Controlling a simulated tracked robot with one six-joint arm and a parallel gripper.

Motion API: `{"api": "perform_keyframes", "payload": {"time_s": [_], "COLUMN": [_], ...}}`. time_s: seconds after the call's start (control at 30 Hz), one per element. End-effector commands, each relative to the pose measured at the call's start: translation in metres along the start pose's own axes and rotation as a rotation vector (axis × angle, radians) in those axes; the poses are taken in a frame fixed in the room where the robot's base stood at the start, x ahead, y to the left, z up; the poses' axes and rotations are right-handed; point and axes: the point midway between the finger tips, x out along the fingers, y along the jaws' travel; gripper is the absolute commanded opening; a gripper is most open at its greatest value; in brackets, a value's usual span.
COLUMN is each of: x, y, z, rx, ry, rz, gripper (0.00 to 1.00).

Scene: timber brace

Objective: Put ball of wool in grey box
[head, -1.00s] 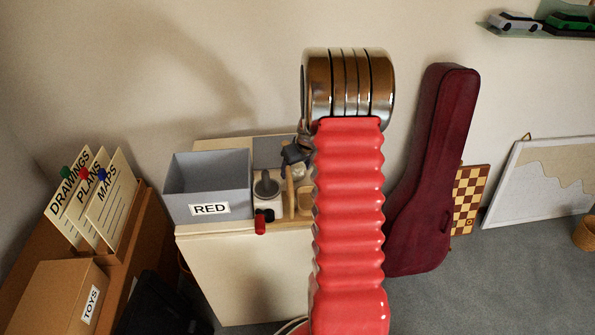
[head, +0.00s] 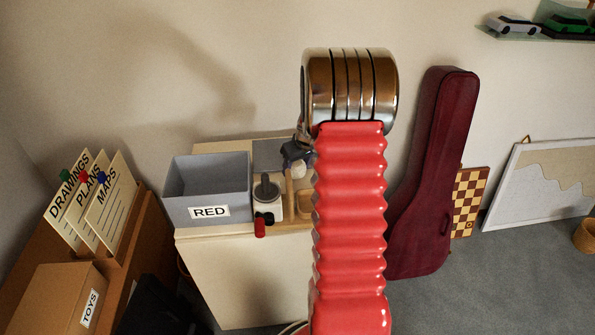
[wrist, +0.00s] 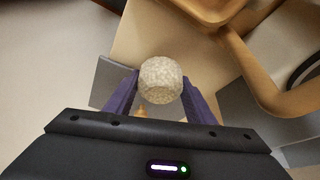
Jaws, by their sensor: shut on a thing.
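The ball of wool (wrist: 161,80) is cream-white and round. In the wrist view it sits between the two purple fingers of my gripper (wrist: 160,84), which is shut on it. In the head view my gripper (head: 297,152) shows small and dark, partly hidden behind my arm, with the pale ball (head: 299,168) just below it. The open grey box (head: 178,211), labelled RED, stands on the left of the cream cabinet top. My gripper is to the right of the box, apart from it. The box's inner floor is hardly visible.
A dark grey knobbed object on a pale base (head: 266,193) stands between box and gripper. A small red item (head: 260,227) is at the cabinet's front edge. A wooden item (head: 304,203) lies below the gripper. A maroon instrument case (head: 432,180) leans at the right.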

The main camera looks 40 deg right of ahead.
Motion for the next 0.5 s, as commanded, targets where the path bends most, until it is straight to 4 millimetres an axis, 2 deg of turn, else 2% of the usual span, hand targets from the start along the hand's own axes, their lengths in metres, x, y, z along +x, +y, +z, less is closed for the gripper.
{"api": "perform_keyframes", "payload": {"time_s": [0.3,0.5], "x": [-0.053,-0.07], "y": [0.001,0.0], "z": [-0.023,-0.029], "rx": [-0.002,0.0], "ry": [0.004,0.001], "rz": [0.003,0.0], "gripper": [0.23,0.23]}}
